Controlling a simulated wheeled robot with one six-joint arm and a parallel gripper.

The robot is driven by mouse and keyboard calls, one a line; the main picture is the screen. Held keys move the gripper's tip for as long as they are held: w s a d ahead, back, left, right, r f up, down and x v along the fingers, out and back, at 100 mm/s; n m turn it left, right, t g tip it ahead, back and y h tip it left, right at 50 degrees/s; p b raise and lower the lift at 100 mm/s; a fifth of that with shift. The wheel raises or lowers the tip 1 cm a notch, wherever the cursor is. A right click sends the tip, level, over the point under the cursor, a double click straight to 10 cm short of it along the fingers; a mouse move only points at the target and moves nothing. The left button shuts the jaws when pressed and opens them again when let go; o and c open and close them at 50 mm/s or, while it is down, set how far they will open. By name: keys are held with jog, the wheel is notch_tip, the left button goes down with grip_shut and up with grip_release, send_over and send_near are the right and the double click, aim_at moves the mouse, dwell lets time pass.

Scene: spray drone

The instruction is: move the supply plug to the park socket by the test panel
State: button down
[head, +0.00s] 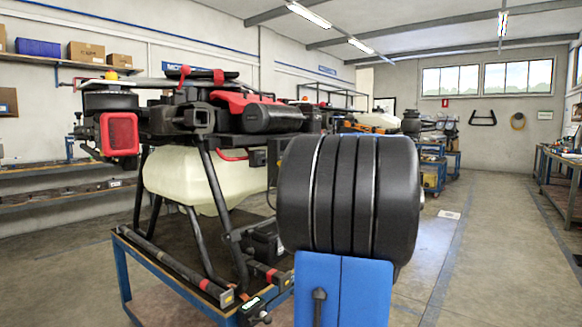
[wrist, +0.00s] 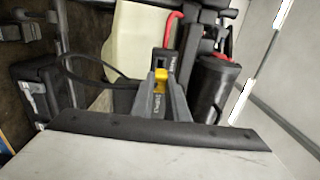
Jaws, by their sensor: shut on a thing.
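My gripper (wrist: 162,82) shows in the wrist view, its two grey fingers close together and shut on a small yellow and dark piece, which looks like the supply plug (wrist: 160,79). A dark block lies just beyond the fingertips; I cannot tell whether the plug touches it. A black cable (wrist: 90,66) loops to the left of the fingers, and a red cable (wrist: 168,28) rises beyond them. In the head view my arm hides the gripper and plug. I cannot make out the park socket or the test panel for certain in either view.
The spray drone with its pale tank (head: 185,178) stands on a blue-framed bench (head: 121,272). Its black legs and a black box (head: 265,243) are near my arm. In the wrist view a black cylinder (wrist: 212,85) is right of the fingers.

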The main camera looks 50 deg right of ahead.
jog(key=shift+w+a, duration=0.15)
jog(key=shift+w, duration=2.65)
jog(key=shift+w+a, duration=0.1)
jog(key=shift+w, duration=1.15)
jog(key=c, duration=1.6)
grip_release()
jog(key=shift+c, duration=0.2)
jog(key=s+d, duration=0.1)
jog(key=s, duration=1.6)
jog(key=shift+s+d, duration=0.15)
